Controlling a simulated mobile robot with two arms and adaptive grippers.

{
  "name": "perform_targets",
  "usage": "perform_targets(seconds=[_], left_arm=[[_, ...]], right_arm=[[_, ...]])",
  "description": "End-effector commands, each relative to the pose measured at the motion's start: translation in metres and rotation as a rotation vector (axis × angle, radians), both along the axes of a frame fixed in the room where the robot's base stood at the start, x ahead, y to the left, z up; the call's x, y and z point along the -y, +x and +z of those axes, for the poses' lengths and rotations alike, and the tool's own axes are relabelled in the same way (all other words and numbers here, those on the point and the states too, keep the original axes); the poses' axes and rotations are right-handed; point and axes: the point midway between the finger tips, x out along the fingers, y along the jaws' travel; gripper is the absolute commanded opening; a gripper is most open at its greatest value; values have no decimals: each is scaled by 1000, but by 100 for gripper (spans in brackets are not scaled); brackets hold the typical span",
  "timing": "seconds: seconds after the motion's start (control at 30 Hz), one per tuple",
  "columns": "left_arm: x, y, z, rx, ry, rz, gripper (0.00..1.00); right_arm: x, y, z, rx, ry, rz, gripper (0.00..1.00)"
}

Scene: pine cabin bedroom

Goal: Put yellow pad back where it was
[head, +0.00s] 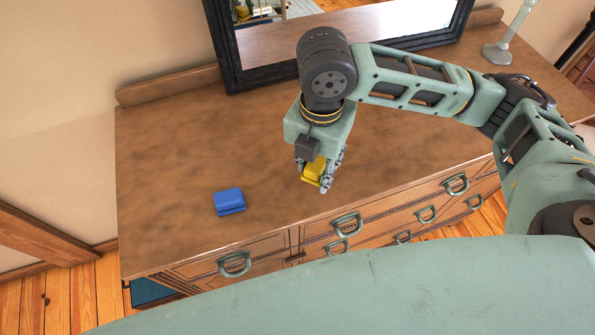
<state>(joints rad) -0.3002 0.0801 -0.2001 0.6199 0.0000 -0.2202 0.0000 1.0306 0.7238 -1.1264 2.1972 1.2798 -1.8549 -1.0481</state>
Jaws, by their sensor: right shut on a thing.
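The yellow pad (314,169) is between the fingers of my right gripper (320,178), which is shut on it. My right gripper points down over the front middle part of the wooden dresser top (165,150). The fingers hide part of the pad, and I cannot tell whether the pad touches the dresser top. My left gripper is not in view.
A blue pad (229,201) lies on the dresser top near the front edge, left of my right gripper. A black-framed mirror (228,60) stands at the back. A pale green stand (497,53) is at the back right. The dresser's left part is clear around the blue pad.

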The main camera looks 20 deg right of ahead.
Motion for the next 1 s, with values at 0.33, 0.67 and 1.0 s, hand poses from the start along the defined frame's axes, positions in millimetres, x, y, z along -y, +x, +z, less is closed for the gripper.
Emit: perform_targets(seconds=[0.33,0.67,1.0], left_arm=[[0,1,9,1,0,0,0],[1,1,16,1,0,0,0],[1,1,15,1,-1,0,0]], right_arm=[[-32,17,-26,-1,0,-2,14],[-31,17,-62,1,-1,-1,14],[-31,17,-62,1,-1,0,42]])
